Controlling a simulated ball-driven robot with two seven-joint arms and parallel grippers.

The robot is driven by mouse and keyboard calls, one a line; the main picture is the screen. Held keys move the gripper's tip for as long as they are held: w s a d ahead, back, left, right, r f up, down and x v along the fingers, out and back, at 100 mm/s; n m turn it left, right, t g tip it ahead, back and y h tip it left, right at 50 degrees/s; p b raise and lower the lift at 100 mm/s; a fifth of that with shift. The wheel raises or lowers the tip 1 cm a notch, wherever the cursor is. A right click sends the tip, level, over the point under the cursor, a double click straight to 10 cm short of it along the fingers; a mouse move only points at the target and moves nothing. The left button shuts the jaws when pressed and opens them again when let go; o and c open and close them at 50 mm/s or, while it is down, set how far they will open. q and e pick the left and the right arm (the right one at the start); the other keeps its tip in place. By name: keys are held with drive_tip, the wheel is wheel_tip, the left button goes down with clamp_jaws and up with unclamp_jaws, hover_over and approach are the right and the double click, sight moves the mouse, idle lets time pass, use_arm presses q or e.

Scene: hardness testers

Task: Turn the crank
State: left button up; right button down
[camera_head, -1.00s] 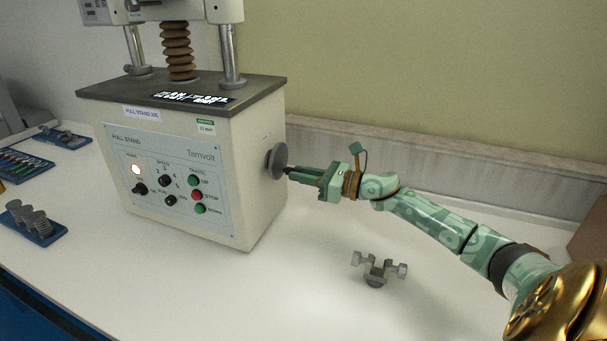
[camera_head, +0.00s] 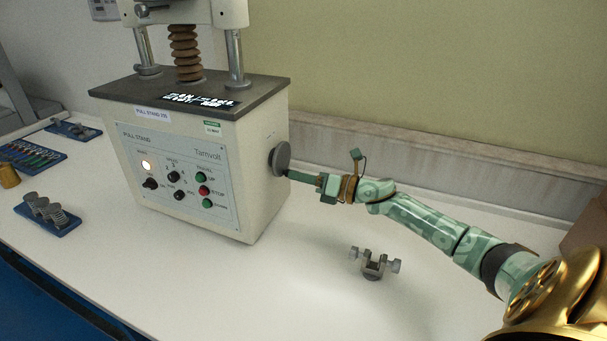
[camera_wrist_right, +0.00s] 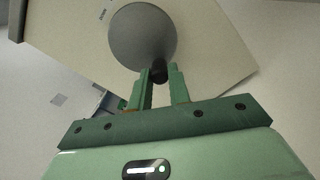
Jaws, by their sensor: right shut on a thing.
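The crank (camera_head: 281,158) is a round grey disc on the right side of the cream pull stand (camera_head: 262,195). In the right wrist view the crank disc (camera_wrist_right: 142,36) has a dark handle knob (camera_wrist_right: 159,72) at its edge nearest me. My right gripper (camera_head: 290,175) reaches the lower part of the disc from the right. In the right wrist view its green fingers (camera_wrist_right: 164,84) stand on either side of the knob, shut on it. The fingertips and knob are small and partly hidden in the head view. My left gripper is not in view.
A small metal clamp (camera_head: 374,264) stands on the white table (camera_head: 300,300) below my right arm. Blue trays with grey discs (camera_head: 47,212) and tools (camera_head: 30,155) lie left of the stand. A wall ledge (camera_head: 430,165) runs behind my arm.

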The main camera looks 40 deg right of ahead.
idle(0.4)
drive_tip(key=c, duration=1.3)
unclamp_jaws()
drive_tip(key=p+v, duration=0.3)
drive_tip(key=v, duration=1.3)
drive_tip(key=shift+s, duration=0.25)
drive_tip(key=shift+f, duration=0.1)
